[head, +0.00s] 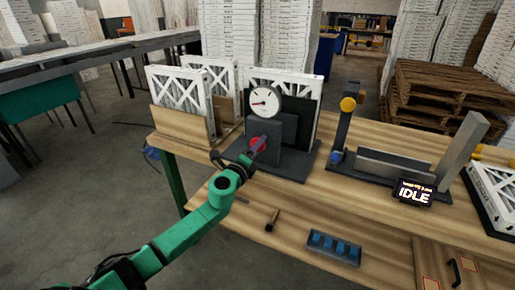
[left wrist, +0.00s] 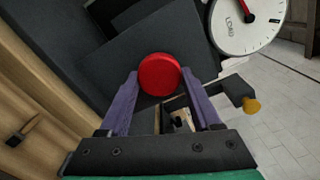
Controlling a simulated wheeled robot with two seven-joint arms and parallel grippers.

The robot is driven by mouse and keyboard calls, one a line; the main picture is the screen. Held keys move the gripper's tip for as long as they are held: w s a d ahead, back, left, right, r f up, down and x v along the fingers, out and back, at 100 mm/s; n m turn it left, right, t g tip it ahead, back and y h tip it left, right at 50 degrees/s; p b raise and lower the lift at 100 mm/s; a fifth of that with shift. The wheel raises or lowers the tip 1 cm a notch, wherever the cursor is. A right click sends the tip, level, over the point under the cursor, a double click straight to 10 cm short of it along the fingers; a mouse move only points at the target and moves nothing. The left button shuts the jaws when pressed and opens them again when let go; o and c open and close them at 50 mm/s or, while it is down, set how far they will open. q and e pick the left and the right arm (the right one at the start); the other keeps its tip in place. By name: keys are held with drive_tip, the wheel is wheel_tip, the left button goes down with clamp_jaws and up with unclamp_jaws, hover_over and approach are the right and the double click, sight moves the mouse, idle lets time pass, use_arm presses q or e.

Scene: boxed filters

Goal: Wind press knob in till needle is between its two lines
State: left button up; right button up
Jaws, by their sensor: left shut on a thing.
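The press (head: 285,150) stands on the bench with a dark plate and a red knob (head: 258,143) on its front. My left gripper (head: 256,146) is at the knob. In the left wrist view, the purple fingers of my left gripper (left wrist: 160,90) are shut on the red knob (left wrist: 158,74), one on each side. The round white gauge (head: 265,101) sits above the knob, and its needle points left in the head view. The gauge (left wrist: 246,22) is cut off at the top in the left wrist view. I cannot make out its two lines clearly. My right gripper is not in view.
White-framed filters (head: 182,95) stand in a wooden rack left of the press. A fixture with a yellow knob (head: 348,104) and a display reading IDLE (head: 414,193) are at the right. A blue-celled tray (head: 334,248) lies near the front edge.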

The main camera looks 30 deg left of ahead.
use_arm(q)
drive_tip(key=shift+a+f+m+p, duration=0.1)
drive_tip(key=shift+m+p, duration=0.1)
drive_tip(key=shift+m, duration=2.35)
drive_tip(key=shift+a+f+m+p, duration=0.1)
drive_tip(key=shift+m+p, duration=0.05)
drive_tip(key=shift+m, duration=2.4)
drive_tip(key=o, duration=1.4)
drive_tip(key=shift+c, duration=0.2)
drive_tip(key=s+b, duration=0.1)
drive_tip(key=s, duration=1.3)
drive_tip(key=shift+s+d, duration=0.2)
drive_tip(key=shift+s, duration=0.1)
